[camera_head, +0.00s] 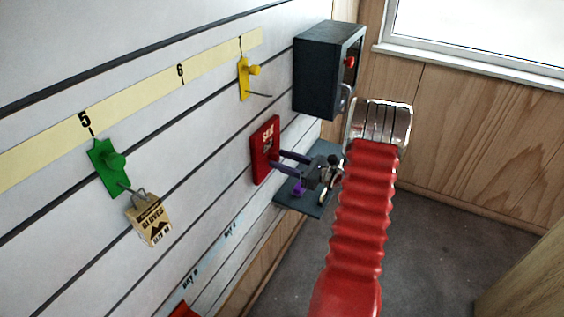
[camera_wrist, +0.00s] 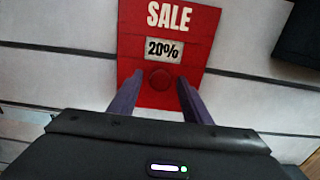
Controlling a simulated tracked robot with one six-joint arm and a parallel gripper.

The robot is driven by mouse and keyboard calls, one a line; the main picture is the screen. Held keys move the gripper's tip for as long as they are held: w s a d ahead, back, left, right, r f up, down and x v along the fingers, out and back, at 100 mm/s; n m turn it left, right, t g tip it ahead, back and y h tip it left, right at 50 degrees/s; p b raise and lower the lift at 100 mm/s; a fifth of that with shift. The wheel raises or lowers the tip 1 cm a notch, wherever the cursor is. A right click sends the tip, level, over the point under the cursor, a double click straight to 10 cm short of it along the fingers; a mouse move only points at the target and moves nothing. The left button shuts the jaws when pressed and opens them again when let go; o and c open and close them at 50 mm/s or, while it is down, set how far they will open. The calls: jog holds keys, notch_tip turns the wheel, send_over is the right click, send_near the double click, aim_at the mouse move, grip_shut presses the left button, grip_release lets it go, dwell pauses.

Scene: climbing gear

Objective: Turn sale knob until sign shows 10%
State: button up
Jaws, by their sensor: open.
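The red sale sign (camera_wrist: 205,22) hangs on the slatted wall and reads "SALE". Its small window (camera_wrist: 163,50) shows 20%. A round red knob (camera_wrist: 160,79) sits just below the window. My gripper (camera_wrist: 159,84) is open, with its two purple fingers pointing at the sign, one on each side of the knob. I cannot tell whether they touch it. In the head view the sign (camera_head: 264,150) is seen from the side, and my gripper (camera_head: 278,161) reaches it from the right. The knob is hidden there.
A dark box (camera_head: 318,75) with a red knob is mounted above right of the sign. A dark shelf (camera_head: 318,200) lies below my gripper. Yellow (camera_head: 244,80) and green (camera_head: 108,170) hooks are on the wall at left; a gloves package (camera_head: 150,220) hangs from the green one.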

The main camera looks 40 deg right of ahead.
jog(key=c, duration=0.9)
jog(key=shift+a, duration=0.4)
jog(key=shift+c, duration=0.6)
jog(key=shift+d, duration=0.25)
